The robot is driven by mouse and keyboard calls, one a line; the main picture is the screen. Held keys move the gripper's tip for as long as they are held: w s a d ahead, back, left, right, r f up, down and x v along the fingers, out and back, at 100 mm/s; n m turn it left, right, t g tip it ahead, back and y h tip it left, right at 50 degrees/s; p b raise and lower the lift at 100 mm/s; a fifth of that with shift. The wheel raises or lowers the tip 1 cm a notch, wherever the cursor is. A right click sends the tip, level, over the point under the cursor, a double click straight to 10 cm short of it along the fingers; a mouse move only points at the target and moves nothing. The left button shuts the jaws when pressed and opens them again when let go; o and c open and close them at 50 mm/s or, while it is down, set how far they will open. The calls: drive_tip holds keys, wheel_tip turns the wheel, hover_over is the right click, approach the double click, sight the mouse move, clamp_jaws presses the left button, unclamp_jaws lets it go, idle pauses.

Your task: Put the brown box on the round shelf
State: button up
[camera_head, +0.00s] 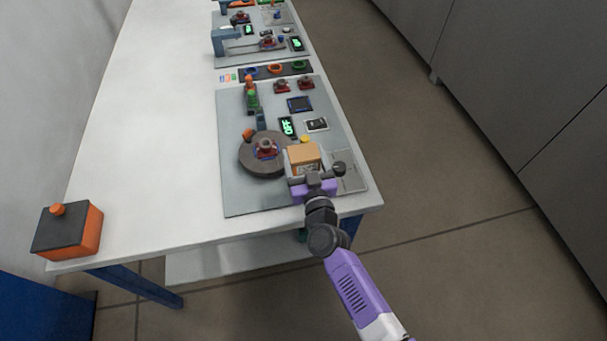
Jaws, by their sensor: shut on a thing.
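The brown box (304,155) is between the fingers of my gripper (304,166), which is shut on it. It has a plain tan top and a printed mark on the side facing the camera. The dark round shelf (250,164) is a flat disc on the grey board, just left of my gripper. A small red and grey part (265,148) sits near the disc's middle. The box is beside the disc's right edge in the picture; I cannot tell its exact height above the board. My gripper hides the board beneath it.
A green "OFF" display (287,127) and a switch (316,124) lie behind the box. A green and orange post (252,95) stands behind the disc. An orange box with a dark top (84,232) stands at the table's left corner. The white tabletop (150,140) left of the board is clear.

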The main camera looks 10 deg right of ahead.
sight(303, 171)
drive_tip(key=shift+f+b, duration=2)
drive_tip(key=shift+f, duration=1.5)
drive_tip(key=shift+f, duration=0.1)
drive_tip(key=o, duration=1.2)
drive_tip(key=shift+o, duration=0.2)
drive_tip(key=shift+r, duration=0.2)
drive_tip(key=s+p, duration=0.1)
drive_tip(key=s, duration=1.1)
drive_tip(key=shift+f, duration=0.1)
drive_tip(key=shift+s, duration=0.1)
